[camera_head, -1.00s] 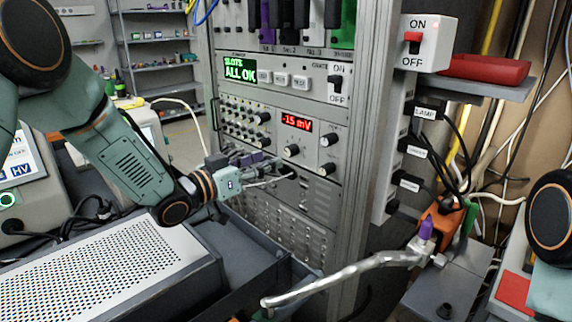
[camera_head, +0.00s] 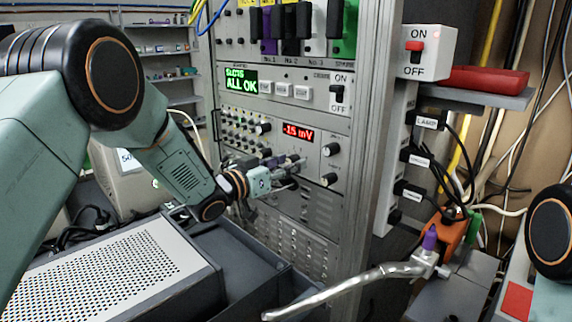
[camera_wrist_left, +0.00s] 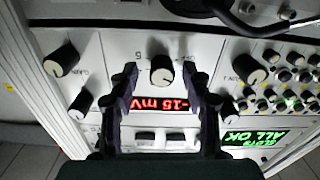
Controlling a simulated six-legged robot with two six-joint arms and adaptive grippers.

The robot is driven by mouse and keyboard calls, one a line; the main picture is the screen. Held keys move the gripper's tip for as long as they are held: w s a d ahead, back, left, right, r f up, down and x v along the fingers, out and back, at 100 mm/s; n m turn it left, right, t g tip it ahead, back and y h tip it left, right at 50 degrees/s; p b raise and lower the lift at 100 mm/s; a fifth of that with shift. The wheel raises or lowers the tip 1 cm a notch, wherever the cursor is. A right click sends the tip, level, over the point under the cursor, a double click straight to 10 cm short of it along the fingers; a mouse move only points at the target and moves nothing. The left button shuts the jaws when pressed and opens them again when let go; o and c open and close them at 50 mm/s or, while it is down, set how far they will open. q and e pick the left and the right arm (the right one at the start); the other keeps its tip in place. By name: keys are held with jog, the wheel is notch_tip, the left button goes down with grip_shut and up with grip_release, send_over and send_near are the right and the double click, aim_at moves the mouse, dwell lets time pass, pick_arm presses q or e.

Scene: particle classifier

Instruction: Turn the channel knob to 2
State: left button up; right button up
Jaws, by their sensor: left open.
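The rack module with the red "-15 mV" display (camera_head: 298,133) faces me in the head view. Its central knob (camera_wrist_left: 161,68) is black with a pale cap and shows in the wrist view, where the panel appears upside down. A "5" is printed near it; I cannot read where the knob points. My left gripper (camera_head: 292,167) is at the panel below the display and hides this knob in the head view. In the wrist view its purple fingers (camera_wrist_left: 163,78) are open, one on each side of the knob. Contact cannot be told. My right gripper is out of view.
Other knobs sit close by: one marked GAIN (camera_wrist_left: 61,60) and one on the opposite side (camera_wrist_left: 248,70). A green "ALL OK" screen (camera_head: 241,80) is above left. A perforated box (camera_head: 110,270) and a silver lever (camera_head: 350,280) are in front of the rack.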

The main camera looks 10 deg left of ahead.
pick_arm(q)
jog(key=shift+w+d+f, duration=0.1)
jog(key=shift+w, duration=0.05)
jog(key=shift+c, duration=0.4)
jog(key=shift+f, duration=0.1)
jog(key=shift+c, duration=0.8)
jog(key=c, duration=0.3)
grip_shut()
jog(key=shift+m, duration=0.3)
jog(key=m+b, duration=0.1)
jog(key=m, duration=0.2)
jog(key=shift+m, duration=0.3)
jog(key=shift+a+r+m+b, duration=0.1)
jog(key=shift+m+b, duration=0.35)
jog(key=shift+m, duration=0.65)
jog(key=shift+a+r+m+b, duration=0.1)
jog(key=shift+m+b, duration=0.3)
jog(key=shift+m, duration=0.7)
